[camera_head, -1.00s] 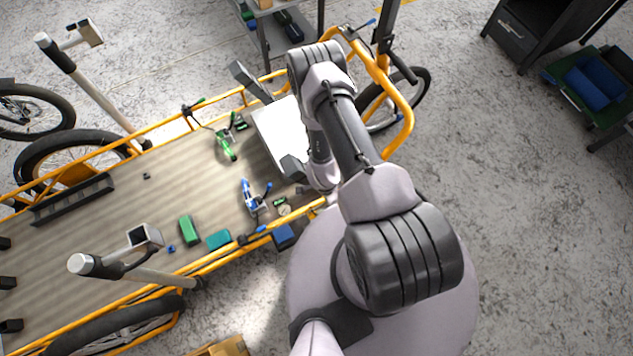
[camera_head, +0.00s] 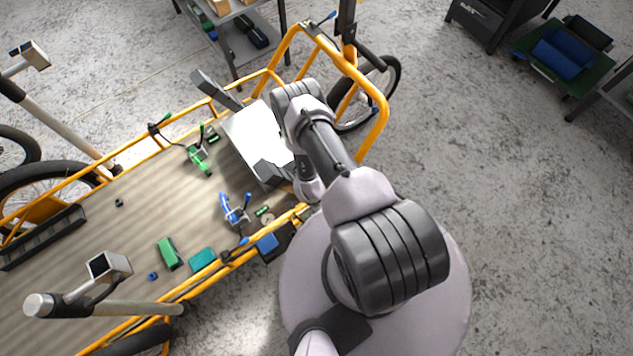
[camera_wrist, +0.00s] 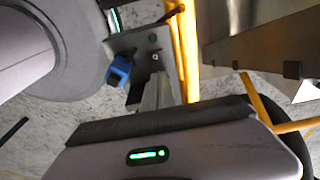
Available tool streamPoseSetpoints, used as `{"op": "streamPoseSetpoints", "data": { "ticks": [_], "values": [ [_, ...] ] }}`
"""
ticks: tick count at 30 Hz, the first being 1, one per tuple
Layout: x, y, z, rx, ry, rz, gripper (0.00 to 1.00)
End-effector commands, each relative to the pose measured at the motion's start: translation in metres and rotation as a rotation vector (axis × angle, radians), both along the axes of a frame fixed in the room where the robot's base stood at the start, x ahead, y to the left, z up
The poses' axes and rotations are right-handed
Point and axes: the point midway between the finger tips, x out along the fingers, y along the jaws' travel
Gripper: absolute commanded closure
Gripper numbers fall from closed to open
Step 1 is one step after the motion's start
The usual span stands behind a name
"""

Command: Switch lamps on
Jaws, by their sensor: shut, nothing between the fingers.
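I cannot make out for certain which parts are lamps. Two box-shaped heads on grey posts, a left one (camera_head: 30,55) and a nearer one (camera_head: 108,266), stand at the cargo bike; no glow shows on them. Dark blocks (camera_head: 215,90) and (camera_head: 272,172) sit at two edges of a white panel (camera_head: 258,135) on the bike bed. My gripper (camera_head: 304,192) is small and partly hidden by my arm, close to the panel's right end and the near rail. It is shut and empty. In the wrist view, a grey bracket with a blue block (camera_wrist: 120,70) is close.
The bike's orange frame (camera_head: 375,125) rises beside my arm. Green clamp (camera_head: 199,158), blue clamp (camera_head: 232,210), green box (camera_head: 168,254) and teal box (camera_head: 203,259) lie on the bed. A shelf (camera_head: 240,48) stands behind.

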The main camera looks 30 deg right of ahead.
Motion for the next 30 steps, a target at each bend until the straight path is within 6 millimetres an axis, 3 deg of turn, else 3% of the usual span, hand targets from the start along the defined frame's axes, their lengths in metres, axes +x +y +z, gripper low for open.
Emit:
{"op": "streamPoseSetpoints", "data": {
  "ticks": [3,14,17,30],
  "values": [
    [-0.001,-0.001,-0.011,0.000,0.001,-0.001,1.00],
    [0.000,-0.002,-0.012,0.000,0.001,-0.001,1.00],
    [0.000,-0.004,-0.019,0.000,0.001,-0.002,1.00],
    [-0.001,0.004,-0.014,0.001,0.002,0.001,1.00]
  ]
}}
